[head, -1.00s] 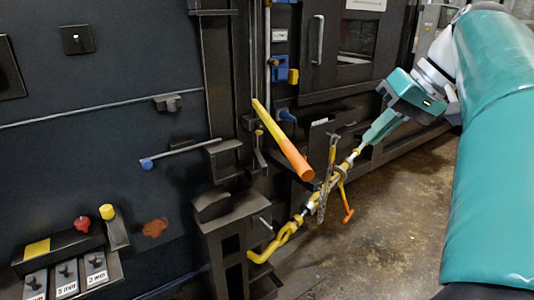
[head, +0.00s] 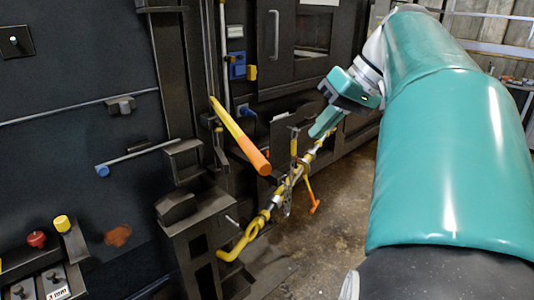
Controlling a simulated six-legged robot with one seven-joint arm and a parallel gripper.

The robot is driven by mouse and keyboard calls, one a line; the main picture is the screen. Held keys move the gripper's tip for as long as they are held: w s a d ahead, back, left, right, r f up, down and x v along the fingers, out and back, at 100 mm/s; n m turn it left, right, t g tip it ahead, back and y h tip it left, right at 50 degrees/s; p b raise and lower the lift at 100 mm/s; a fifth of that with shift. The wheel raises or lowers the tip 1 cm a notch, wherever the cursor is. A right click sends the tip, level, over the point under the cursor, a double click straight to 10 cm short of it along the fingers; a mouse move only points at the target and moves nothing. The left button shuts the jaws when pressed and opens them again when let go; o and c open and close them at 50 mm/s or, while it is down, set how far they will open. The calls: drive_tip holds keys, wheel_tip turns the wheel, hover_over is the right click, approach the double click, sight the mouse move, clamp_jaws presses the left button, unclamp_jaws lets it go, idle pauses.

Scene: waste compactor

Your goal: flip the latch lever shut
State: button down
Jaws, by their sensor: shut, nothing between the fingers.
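A long lever with a yellow shaft and orange grip (head: 240,138) slants down from the compactor's dark front, its orange end towards me. It looks like the latch lever, but I cannot be sure. My gripper (head: 322,125) is to the right of the orange grip, apart from it in the picture. Its teal fingers are shut and point down and left. Their tips overlap the upper end of a yellow turnbuckle with a hook (head: 245,238); I cannot tell whether they touch it. A smaller orange-ended handle (head: 312,198) hangs beside the turnbuckle.
A rod with a blue tip (head: 140,157) sticks out on the left, by a dark bracket (head: 186,160). A black post (head: 195,215) stands below it. A panel with red (head: 36,239) and yellow knobs (head: 62,223) is lower left. Brown floor (head: 345,190) is open under my arm.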

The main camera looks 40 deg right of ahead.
drive_tip(key=w+a+f, duration=0.4)
drive_tip(key=a+f, duration=0.1)
drive_tip(key=f, duration=0.1)
drive_tip(key=shift+a, duration=0.3)
drive_tip(key=shift+w+a, duration=0.1)
drive_tip(key=shift+w, duration=0.05)
